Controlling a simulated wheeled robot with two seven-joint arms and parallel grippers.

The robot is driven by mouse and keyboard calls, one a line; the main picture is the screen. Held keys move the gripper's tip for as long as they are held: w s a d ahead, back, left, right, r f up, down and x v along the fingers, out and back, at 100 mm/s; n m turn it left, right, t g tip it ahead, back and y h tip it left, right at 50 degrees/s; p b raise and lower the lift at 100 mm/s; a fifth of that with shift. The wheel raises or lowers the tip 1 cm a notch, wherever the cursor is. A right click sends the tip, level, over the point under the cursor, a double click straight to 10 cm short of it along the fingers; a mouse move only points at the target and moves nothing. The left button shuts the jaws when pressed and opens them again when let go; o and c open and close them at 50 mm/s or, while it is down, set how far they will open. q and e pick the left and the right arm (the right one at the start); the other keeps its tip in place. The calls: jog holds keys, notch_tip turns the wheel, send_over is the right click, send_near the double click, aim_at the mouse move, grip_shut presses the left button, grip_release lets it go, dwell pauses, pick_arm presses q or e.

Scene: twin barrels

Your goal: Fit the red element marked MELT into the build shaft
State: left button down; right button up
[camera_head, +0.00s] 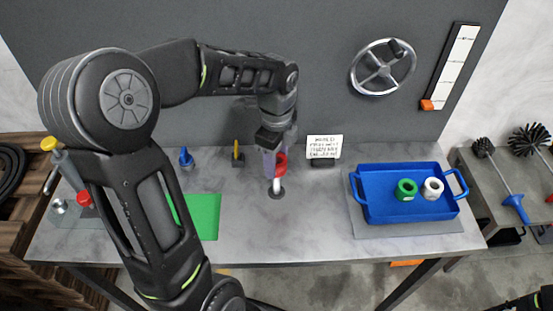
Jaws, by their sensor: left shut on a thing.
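The red element (281,160) is in the jaws of my left gripper (273,160), near the middle of the table. Its marking is not readable, and the gripper hides part of it. Directly below it a white upright piece (277,185) stands on a small dark round base (276,194), which looks like the build shaft. The red element is at the top of this white piece; I cannot tell whether it is around it or just above it.
A blue tray (375,213) at the right holds a green ring (406,193) and a white ring (432,190). A handwheel (378,82) is on the wall.

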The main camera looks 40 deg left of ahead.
aim_at(276, 184)
pick_arm(q)
jog(key=shift+f+b, duration=3.25)
jog(key=shift+f, duration=1.5)
jog(key=c, duration=0.6)
grip_release()
notch_tip(276, 184, up, 8)
dwell(0.7)
